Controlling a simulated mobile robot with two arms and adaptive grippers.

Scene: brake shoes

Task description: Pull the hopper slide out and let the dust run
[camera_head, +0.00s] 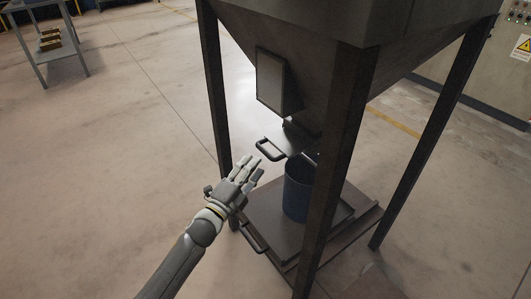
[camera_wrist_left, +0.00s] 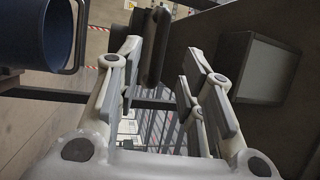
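The hopper (camera_head: 300,60) is a dark grey funnel on four-sided legs. Its slide (camera_head: 290,140) is a flat plate under the outlet, with a dark loop handle (camera_head: 270,149) pointing left. My left gripper (camera_head: 252,169) is just short of the handle, below and left of it in the head view. In the left wrist view the gripper (camera_wrist_left: 160,70) has its fingers spread, with a dark bar that looks like the handle (camera_wrist_left: 152,48) beyond and between the tips. Nothing is gripped. A blue bucket (camera_head: 296,192) stands under the outlet; its inside is mostly hidden. My right gripper is not in view.
Dark frame legs (camera_head: 335,170) stand close right of the bucket. A low platform (camera_head: 270,222) with a side handle (camera_head: 254,238) carries the bucket. A box-like panel (camera_head: 270,80) juts from the hopper wall above the slide.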

